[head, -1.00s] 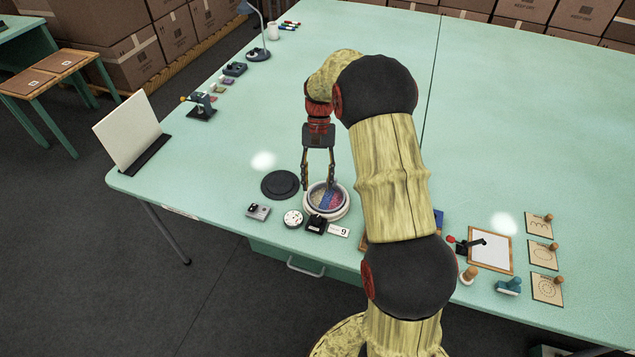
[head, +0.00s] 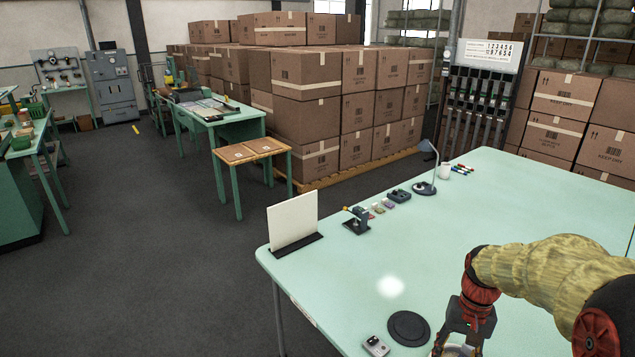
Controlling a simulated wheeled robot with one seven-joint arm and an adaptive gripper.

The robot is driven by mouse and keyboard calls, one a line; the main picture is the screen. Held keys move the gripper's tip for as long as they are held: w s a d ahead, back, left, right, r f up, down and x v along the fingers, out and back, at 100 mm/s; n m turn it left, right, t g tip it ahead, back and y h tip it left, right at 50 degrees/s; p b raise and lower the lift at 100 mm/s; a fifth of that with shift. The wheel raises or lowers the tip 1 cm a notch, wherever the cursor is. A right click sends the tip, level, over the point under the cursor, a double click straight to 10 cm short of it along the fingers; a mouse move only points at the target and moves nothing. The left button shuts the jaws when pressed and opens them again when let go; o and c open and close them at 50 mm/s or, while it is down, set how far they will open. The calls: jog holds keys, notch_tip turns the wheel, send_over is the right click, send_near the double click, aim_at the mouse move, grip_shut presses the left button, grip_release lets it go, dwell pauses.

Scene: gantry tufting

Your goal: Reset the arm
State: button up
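My arm reaches in from the lower right of the head view, with a yellow, worn-looking sleeve and red and black joints. My gripper (head: 457,345) points down over the near part of the pale green table (head: 480,225). Its fingers are cut off by the bottom edge, so I cannot tell whether they are open or shut. The rim of a round white bowl (head: 452,351) shows just under the gripper. A black round disc (head: 408,328) lies to the left of the gripper.
A small grey device (head: 375,346) lies near the front edge. A white panel (head: 293,221) stands at the left corner. Stacked cartons (head: 350,105) fill the background. The middle of the table is clear.

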jog(key=s+a+r+n+t+h, duration=0.1)
jog(key=s+a+r+n+t, duration=0.3)
jog(key=s+a+r+t, duration=0.3)
jog(key=shift+s+a+r, duration=2.5)
jog(key=shift+s+r, duration=1.75)
jog(key=shift+r, duration=0.2)
